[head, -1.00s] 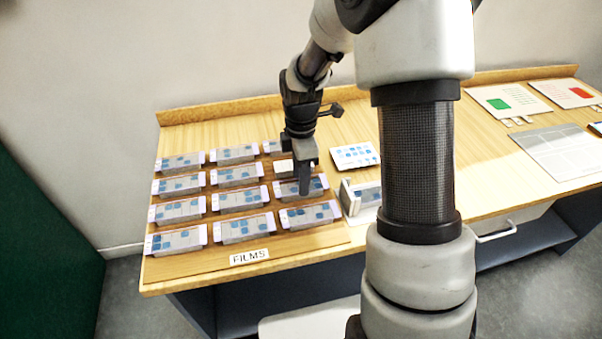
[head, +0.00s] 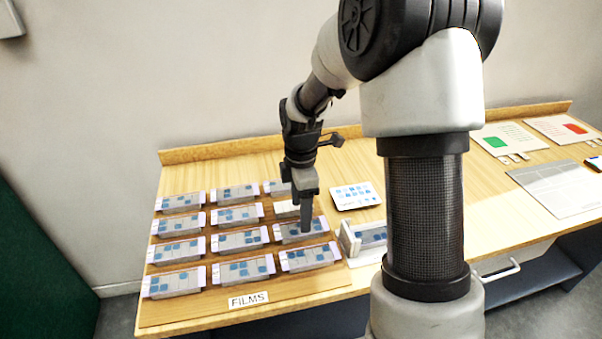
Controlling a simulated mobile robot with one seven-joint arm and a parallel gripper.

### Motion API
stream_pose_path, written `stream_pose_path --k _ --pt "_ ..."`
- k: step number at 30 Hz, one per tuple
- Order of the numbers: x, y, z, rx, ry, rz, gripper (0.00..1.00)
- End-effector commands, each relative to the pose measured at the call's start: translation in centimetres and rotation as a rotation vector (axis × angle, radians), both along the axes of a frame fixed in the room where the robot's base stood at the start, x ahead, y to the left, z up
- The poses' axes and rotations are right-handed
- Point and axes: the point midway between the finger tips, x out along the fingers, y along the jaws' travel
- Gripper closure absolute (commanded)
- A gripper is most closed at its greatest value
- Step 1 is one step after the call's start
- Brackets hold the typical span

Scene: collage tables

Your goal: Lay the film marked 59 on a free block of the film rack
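The film rack (head: 222,306) is a wooden board labelled FILMS at the left of the table, with rows of grey blocks. Most carry clear strips with blue squares and pale lilac ends. The number 59 cannot be read on any film. My gripper (head: 306,229) points down at a film (head: 291,232) in the right column, second row from the front, at or just above it. Its fingers overlap in this view, so their gap and any contact are hidden. Just behind it, a paler block top (head: 286,208) shows no blue squares and is partly covered by my gripper.
A small clear-walled holder (head: 350,243) with blue squares inside stands right of the rack. Behind it lies a white card (head: 348,204) with blue squares. A grey panel (head: 560,185) and sheets with green (head: 496,143) and red (head: 574,129) patches lie far right. My arm hides the table's middle.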

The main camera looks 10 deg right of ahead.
Motion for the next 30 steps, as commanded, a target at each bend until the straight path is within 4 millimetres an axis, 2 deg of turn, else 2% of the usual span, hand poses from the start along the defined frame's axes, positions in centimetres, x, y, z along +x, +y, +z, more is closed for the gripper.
stream_pose_path --k 1,9,15,21,30 --pt "0.1 0.0 1.7 0.000 -0.005 0.000 0.38" --pt "0.1 0.0 8.4 0.000 -0.005 -0.002 0.38" --pt "0.1 0.0 12.0 0.000 -0.003 0.000 0.38" --pt "0.0 0.0 13.7 0.000 0.000 0.000 0.38" --pt "0.0 0.0 13.9 0.000 0.001 0.000 0.38"
